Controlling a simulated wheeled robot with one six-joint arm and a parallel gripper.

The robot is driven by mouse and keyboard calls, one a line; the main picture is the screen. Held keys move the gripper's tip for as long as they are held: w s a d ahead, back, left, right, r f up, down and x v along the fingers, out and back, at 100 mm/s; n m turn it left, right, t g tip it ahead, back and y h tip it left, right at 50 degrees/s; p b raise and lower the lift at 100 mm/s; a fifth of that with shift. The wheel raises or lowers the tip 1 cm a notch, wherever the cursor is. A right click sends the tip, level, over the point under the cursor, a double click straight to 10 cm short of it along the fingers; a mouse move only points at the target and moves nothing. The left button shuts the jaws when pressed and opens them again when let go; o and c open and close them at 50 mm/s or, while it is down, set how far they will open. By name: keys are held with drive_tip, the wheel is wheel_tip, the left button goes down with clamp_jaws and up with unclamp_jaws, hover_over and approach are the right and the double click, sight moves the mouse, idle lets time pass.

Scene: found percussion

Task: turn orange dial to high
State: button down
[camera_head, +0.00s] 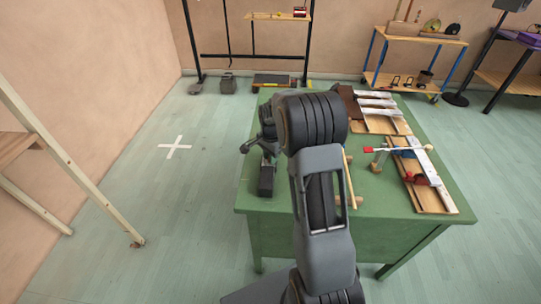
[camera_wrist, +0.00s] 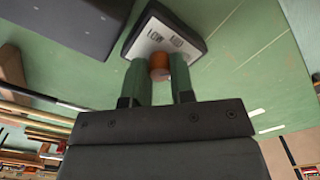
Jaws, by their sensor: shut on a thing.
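The orange dial (camera_wrist: 160,66) is a short round knob on a pale label plate with a dark frame (camera_wrist: 197,45). The plate reads LOW on its left part, with a second word beside it that is hard to read; no HIGH marking is legible. In the wrist view my gripper (camera_wrist: 159,76) has its two green fingers on either side of the dial, shut on it. Which way the dial points cannot be told. In the head view my arm covers much of this area, and the dial cannot be made out.
A green table (camera_head: 380,225) stands under my arm. A dark block (camera_head: 266,180) lies near its left edge. Wooden boards with pale bars (camera_head: 378,105) and a board with red parts (camera_head: 425,180) lie on the right. The floor left of the table is clear around a white cross (camera_head: 174,147).

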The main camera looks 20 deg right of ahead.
drive_tip(key=shift+m, duration=0.3)
idle(0.4)
drive_tip(key=c, duration=1)
unclamp_jaws()
drive_tip(key=shift+o, duration=0.2)
wheel_tip(320, 180, up, 14)
drive_tip(key=p, duration=0.1)
drive_tip(key=shift+w, duration=0.1)
